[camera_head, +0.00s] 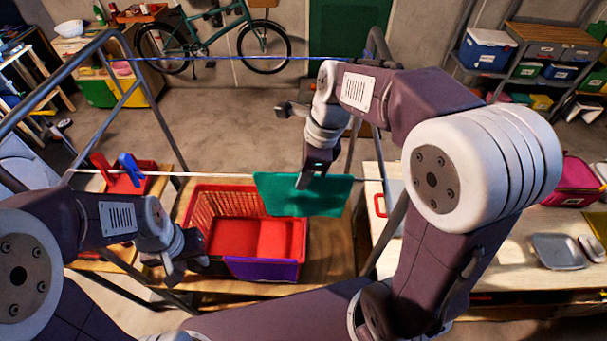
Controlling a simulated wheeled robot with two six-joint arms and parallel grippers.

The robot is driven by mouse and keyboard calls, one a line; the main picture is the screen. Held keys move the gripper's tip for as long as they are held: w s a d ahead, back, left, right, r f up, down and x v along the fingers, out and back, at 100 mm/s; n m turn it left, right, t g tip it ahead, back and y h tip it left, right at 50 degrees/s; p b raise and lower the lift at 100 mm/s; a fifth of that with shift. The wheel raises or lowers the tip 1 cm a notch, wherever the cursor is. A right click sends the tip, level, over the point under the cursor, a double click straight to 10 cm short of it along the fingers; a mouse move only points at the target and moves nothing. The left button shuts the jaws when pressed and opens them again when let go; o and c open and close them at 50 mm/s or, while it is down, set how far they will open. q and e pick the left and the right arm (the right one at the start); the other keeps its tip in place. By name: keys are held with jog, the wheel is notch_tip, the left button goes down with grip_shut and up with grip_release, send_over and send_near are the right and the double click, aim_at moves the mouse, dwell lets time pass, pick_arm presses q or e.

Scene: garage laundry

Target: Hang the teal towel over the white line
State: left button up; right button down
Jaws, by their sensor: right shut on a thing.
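The teal towel (285,201) is at the white line (222,176), right of centre, above the right rear of the red basket. Its upper edge is about level with the line. I cannot tell whether any of it lies over the far side. My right gripper (306,183) points down and is shut on the towel, hiding part of its upper middle. My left gripper (175,270) is low at the left side of the red basket, apart from the towel. Its fingers are too small and dark to tell whether they are open.
A blue line (220,58) runs behind. Grey frame posts flank both sides.

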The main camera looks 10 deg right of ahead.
jog(key=c, duration=1.4)
grip_release()
jog(key=shift+o, duration=0.2)
jog(key=v, duration=0.9)
jog(key=shift+d+r, duration=0.1)
